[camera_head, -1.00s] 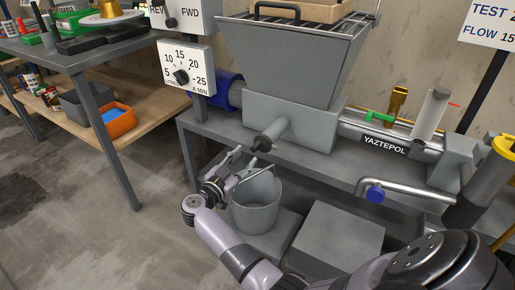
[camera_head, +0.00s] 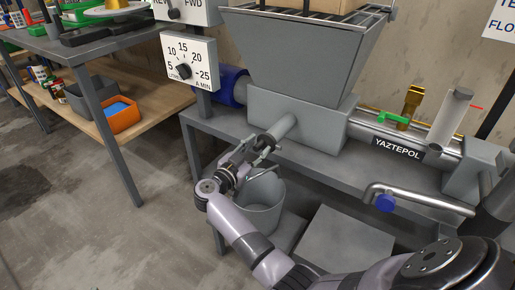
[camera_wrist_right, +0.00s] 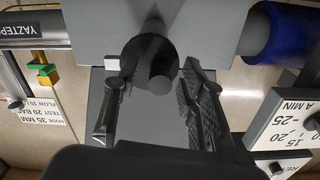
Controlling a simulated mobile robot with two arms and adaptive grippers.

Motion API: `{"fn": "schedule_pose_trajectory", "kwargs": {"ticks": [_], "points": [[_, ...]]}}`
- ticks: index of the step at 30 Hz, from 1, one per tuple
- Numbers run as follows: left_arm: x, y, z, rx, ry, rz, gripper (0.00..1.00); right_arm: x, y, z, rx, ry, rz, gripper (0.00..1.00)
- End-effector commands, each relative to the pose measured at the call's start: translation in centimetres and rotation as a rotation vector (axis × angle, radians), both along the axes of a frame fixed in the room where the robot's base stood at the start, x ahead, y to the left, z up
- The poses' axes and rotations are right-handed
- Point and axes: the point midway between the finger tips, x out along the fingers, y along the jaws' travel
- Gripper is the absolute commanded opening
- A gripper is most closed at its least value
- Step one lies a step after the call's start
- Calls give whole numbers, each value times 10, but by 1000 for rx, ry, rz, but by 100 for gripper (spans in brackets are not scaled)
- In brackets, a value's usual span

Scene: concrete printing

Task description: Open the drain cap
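The drain cap (camera_head: 263,144) is the dark round end of a short grey pipe (camera_head: 283,127) that sticks out from the pump body below the hopper. In the right wrist view the cap (camera_wrist_right: 161,78) faces the camera between my fingers. My right gripper (camera_head: 257,150) is open, with one finger on each side of the cap. In the wrist view my right gripper (camera_wrist_right: 152,80) shows gaps beside the cap; I cannot tell whether a finger touches it. My left gripper is not in view.
A grey bucket (camera_head: 262,205) stands below the pipe. The pump bench (camera_head: 330,165) and a lower grey box (camera_head: 347,240) are close by. A bent pipe with a blue knob (camera_head: 385,202) lies to the right. Open floor (camera_head: 100,225) is at the left.

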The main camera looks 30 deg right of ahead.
Motion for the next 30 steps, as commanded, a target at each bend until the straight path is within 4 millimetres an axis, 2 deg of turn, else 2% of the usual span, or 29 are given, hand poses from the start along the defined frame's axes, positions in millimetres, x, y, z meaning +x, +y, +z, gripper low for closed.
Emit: {"fn": "schedule_pose_trajectory", "kwargs": {"ticks": [5, 22, 30], "points": [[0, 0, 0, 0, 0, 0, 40, 0, 0, 0, 0, 0, 0, 38], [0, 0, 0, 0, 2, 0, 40, 0, 0, 0, 0, -1, 0, 0], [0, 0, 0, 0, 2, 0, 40, 0, 0, 0, 0, -1, 1, 0]]}}
